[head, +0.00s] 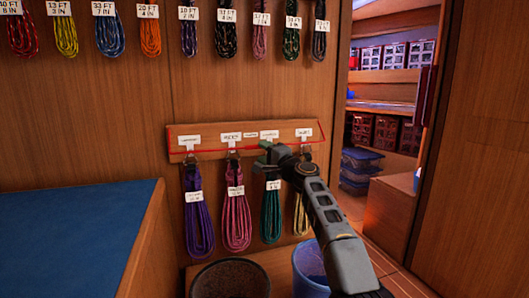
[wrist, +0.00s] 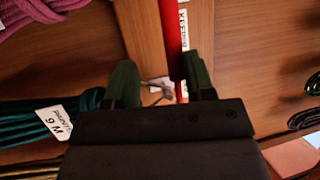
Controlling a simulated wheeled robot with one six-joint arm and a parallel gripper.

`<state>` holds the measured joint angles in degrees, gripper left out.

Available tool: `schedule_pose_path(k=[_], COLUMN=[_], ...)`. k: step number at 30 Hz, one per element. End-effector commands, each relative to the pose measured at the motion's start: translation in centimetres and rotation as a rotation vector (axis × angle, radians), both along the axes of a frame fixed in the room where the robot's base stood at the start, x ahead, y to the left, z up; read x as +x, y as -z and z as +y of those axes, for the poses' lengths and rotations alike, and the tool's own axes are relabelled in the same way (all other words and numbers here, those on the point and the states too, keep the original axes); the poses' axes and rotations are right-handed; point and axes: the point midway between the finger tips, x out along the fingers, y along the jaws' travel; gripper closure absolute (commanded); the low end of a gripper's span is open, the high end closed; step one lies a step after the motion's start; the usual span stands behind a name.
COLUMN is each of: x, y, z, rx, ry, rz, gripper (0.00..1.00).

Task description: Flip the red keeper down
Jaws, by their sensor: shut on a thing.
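The red keeper (wrist: 172,28) is a slim red bar with a white label in the wrist view. In the head view it shows as a thin red line (head: 215,149) along the wooden hook board (head: 180,134). My gripper (head: 272,156) is at the board, right of its middle. In the wrist view, its green-tipped fingers (wrist: 160,82) are on either side of the bar, with the bar close to the right finger. It is shut on the keeper; the exact contact is partly hidden by the gripper body.
Purple (head: 197,220), pink (head: 236,218), teal (head: 271,212) and yellow coils hang below the board; my arm partly covers the yellow one. A dark bin (head: 230,280) and a blue bin (head: 310,262) stand below. A blue-topped bench (head: 70,235) is at left.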

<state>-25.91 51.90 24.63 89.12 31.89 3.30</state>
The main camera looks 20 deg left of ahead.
Motion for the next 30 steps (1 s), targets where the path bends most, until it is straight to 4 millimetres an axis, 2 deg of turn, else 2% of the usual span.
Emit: schedule_pose_path(k=[1, 10, 15, 22, 30], x=[0.2, -0.2, -1.3, -3.3, -5.2], y=[0.7, 1.1, 1.8, 1.2, 1.8], z=[0.1, -0.8, -2.6, -5.4, -8.4], rx=[-0.008, -0.006, -0.003, -0.001, 0.000], ry=[-0.001, 0.001, 0.004, 0.000, 0.001], rz=[0.008, 0.006, 0.004, 0.003, 0.000], gripper=[0.58, 0.58, 0.58, 0.58, 0.58])
